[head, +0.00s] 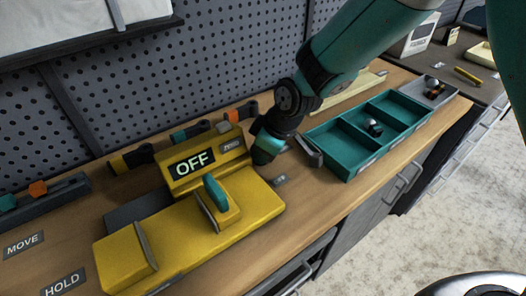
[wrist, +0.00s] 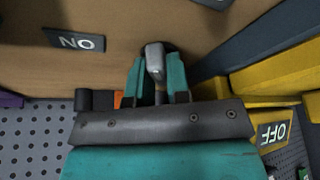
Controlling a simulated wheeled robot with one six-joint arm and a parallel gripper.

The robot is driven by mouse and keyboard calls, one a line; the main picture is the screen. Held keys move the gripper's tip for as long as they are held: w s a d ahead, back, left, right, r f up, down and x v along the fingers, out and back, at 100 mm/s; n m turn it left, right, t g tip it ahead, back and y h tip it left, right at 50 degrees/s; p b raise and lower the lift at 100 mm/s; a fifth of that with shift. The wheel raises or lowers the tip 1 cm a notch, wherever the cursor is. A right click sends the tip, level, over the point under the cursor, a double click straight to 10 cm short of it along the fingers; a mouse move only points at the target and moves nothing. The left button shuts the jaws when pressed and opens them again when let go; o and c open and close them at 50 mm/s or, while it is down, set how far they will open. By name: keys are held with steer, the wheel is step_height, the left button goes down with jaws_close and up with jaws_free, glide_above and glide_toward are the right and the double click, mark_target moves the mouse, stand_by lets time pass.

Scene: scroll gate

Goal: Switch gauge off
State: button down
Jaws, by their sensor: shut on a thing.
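The yellow gauge (head: 190,235) lies on the wooden bench, and its raised display reads OFF (head: 194,163). It has a teal knob piece on top. In the wrist view the yellow body (wrist: 285,80) is at the right, with the OFF display upside down. My gripper (head: 268,146) is low at the right end of the gauge. In the wrist view my teal fingers (wrist: 157,78) are shut on a small grey lever (wrist: 155,58), one on each side. The lever's base is partly hidden. An upside-down ON label (wrist: 75,41) is on the bench near the lever.
A teal divided tray (head: 345,160) with a small dark ball-like object stands right of my gripper. Coloured tool handles (head: 190,135) line the back by the pegboard. MOVE (head: 24,244) and HOLD (head: 63,283) labels are at the front left, with bare bench around them.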

steer(key=shift+w+r+m, duration=0.1)
steer(key=shift+r+m, duration=0.05)
steer(key=shift+m, duration=0.15)
steer(key=c, duration=1.1)
jaws_free()
steer(key=b+v, duration=0.1)
steer(key=v, duration=1.6)
steer(key=shift+d+r, duration=0.1)
